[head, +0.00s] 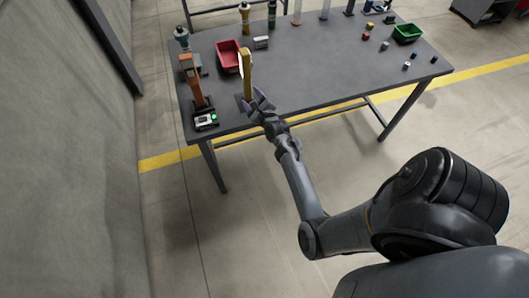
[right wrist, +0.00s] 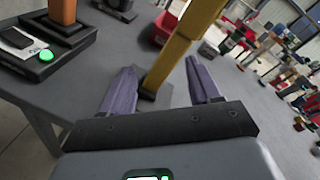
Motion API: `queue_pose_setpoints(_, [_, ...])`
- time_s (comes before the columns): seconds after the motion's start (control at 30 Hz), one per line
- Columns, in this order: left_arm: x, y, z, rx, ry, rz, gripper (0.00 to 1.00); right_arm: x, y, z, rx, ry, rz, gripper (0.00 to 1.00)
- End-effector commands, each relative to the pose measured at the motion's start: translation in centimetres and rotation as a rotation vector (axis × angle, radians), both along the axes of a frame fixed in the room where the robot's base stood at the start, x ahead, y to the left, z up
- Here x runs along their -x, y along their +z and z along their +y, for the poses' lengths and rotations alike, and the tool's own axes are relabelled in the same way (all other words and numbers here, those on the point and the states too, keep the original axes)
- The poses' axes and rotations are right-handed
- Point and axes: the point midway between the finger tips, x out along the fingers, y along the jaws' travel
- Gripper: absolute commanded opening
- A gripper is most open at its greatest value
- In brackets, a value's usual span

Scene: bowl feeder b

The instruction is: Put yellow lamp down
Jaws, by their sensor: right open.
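The yellow lamp (head: 247,75) stands upright near the front left part of the grey table. It also shows in the right wrist view (right wrist: 184,48), tilted in the picture, with its dark base (right wrist: 155,92) on the tabletop. My right gripper (head: 254,99) is at the front edge of the table, just in front of the lamp. In the right wrist view my right gripper (right wrist: 162,68) is open, its two purple fingers spread apart. The lamp's post rises beyond and between the fingers, and neither finger visibly closes on it. My left gripper is not in view.
An orange lamp-like stand (head: 194,82) with a green-lit box (head: 206,120) stands at the left. A red bin (head: 228,56) is behind the yellow lamp. A green bin (head: 406,33) and several small parts are at the right. The table's (head: 330,75) middle is clear.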

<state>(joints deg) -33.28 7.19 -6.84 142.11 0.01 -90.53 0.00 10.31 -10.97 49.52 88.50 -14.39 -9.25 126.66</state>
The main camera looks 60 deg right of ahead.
Motion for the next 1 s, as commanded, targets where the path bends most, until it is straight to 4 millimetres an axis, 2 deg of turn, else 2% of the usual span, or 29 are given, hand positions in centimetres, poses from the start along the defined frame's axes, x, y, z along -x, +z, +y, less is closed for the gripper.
queue_pose_setpoints(0.07, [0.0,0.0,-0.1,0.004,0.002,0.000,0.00,0.6,0.7,1.7,0.230,0.121,0.227,0.62])
queue_pose_setpoints(0.17, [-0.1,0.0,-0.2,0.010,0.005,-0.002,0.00,1.6,1.0,5.4,0.543,0.318,0.520,0.62])
queue_pose_setpoints(0.27, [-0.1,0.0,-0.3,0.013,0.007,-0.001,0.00,3.5,0.8,10.2,0.857,0.556,0.779,0.62])
queue_pose_setpoints(0.37, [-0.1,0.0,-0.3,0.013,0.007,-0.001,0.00,6.6,0.2,15.6,1.160,0.831,0.980,0.62])
queue_pose_setpoints(0.43, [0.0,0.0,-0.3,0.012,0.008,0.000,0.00,9.3,-0.2,19.4,1.356,1.037,1.076,0.62])
queue_pose_setpoints(0.5, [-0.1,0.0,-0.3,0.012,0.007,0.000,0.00,12.3,-0.4,22.9,1.534,1.243,1.130,0.62])
queue_pose_setpoints(0.6, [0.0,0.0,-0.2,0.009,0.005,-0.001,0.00,16.6,-0.6,27.0,1.745,1.519,1.143,0.62])
queue_pose_setpoints(0.7, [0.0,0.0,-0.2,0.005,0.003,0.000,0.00,20.4,-0.4,30.0,1.902,1.743,1.103,0.62])
queue_pose_setpoints(0.83, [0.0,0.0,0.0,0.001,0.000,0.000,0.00,23.7,0.0,32.3,2.026,1.938,1.030,0.62])
queue_pose_setpoints(1.0, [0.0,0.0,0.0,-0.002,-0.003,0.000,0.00,25.3,0.2,33.3,2.086,2.035,0.981,0.62])
